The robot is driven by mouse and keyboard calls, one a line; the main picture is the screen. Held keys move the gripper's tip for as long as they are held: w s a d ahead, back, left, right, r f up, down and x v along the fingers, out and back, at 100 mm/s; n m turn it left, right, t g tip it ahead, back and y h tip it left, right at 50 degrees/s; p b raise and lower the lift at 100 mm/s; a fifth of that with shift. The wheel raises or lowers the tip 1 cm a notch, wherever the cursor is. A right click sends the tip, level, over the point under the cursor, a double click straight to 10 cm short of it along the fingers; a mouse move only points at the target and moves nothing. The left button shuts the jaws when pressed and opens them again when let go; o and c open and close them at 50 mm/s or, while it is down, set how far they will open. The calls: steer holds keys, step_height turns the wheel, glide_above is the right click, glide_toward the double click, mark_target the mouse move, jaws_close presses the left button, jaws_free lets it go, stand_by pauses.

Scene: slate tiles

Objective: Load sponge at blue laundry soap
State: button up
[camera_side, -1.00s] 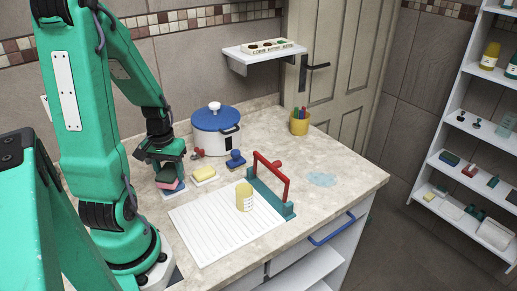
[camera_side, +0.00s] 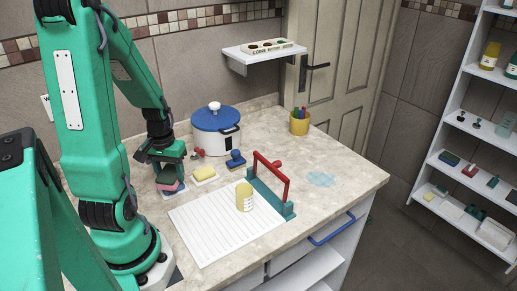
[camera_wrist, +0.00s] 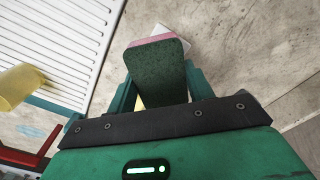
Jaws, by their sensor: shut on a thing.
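My gripper (camera_wrist: 158,88) is shut on a sponge with a dark green face and a pink layer (camera_wrist: 155,72), held between its two fingers. In the side view the sponge (camera_side: 170,187) is low at the counter's left, just over or touching a small white piece (camera_side: 174,196); I cannot tell which. The sponge covers most of that piece. A blue item with a knob-like top (camera_side: 236,159) stands to the right, apart from the gripper, and is the only clearly blue small item near it. I cannot tell whether it is the blue laundry soap.
A yellow block on a white dish (camera_side: 204,174) lies just right of the gripper. A white pot with blue lid (camera_side: 215,130) stands behind. The right counter is mostly clear.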

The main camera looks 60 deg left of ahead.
mark_target(170, 172)
steer(key=shift+f, duration=0.5)
stand_by(0.8)
stand_by(0.4)
steer(key=shift+r, duration=3.5)
steer(key=shift+w, duration=0.1)
